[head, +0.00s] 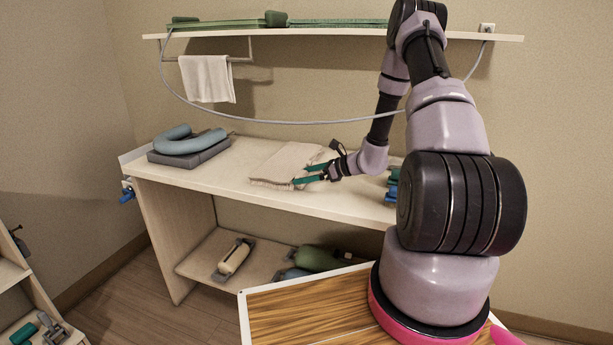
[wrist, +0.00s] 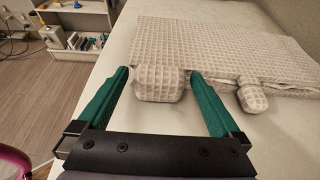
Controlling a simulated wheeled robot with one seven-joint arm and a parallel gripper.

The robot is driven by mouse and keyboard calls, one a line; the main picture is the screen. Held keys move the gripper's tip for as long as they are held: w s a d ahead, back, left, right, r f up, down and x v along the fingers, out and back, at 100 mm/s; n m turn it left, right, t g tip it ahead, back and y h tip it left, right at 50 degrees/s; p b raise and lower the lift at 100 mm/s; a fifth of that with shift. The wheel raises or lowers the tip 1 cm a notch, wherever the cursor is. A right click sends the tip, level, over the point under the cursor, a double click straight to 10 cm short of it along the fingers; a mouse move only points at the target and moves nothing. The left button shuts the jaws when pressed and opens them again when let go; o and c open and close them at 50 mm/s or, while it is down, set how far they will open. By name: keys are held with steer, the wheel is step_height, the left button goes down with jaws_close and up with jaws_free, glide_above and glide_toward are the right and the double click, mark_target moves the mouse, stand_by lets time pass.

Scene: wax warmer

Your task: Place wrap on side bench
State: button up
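The wrap appears to be the folded beige waffle-weave cloth (head: 283,163) lying flat on the pale bench top (head: 225,178). In the wrist view the wrap (wrist: 215,48) has two padded tabs at its near edge. My gripper (head: 299,181) is low over the bench at the wrap's front right side. In the wrist view my gripper (wrist: 160,76) is open, its green fingers on either side of the left tab (wrist: 159,84), with a narrow gap at each side. The other tab (wrist: 251,95) lies outside the right finger.
A blue-grey ring cushion (head: 186,139) on a grey block stands at the bench's left end. Blue items (head: 392,186) sit right of my gripper. A shelf (head: 340,31) and hanging towel (head: 207,78) are above; a cable sags below the shelf. A wood-grain surface (head: 300,315) is in front.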

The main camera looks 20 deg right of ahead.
steer(key=v, duration=1)
steer(key=shift+s+d+r, duration=0.15)
steer(key=shift+s+d, duration=0.05)
steer(key=shift+d, duration=0.1)
steer(key=shift+s+d+r, duration=0.15)
steer(key=shift+s+d, duration=0.1)
steer(key=shift+d, duration=0.05)
steer(key=shift+s+r, duration=0.1)
steer(key=shift+r, duration=0.2)
steer(key=s+a+r+n+g+h, duration=0.1)
steer(key=s+a+r+n+g, duration=0.2)
steer(key=r, duration=0.4)
steer(key=s+a+r+n+h, duration=0.1)
steer(key=s+a+r+n, duration=0.3)
steer(key=r+n, duration=0.15)
steer(key=s+a+r+n+g+h, duration=0.1)
steer(key=s+a+r+n+g, duration=0.2)
steer(key=r, duration=0.4)
steer(key=s+r+n+t+h, duration=0.5)
steer(key=s+r+n, duration=0.4)
steer(key=s+r, duration=0.4)
steer(key=shift+s+d+r+h, duration=0.15)
steer(key=shift+s+d+h, duration=0.2)
steer(key=shift+s, duration=1.6)
steer(key=shift+n, duration=0.25)
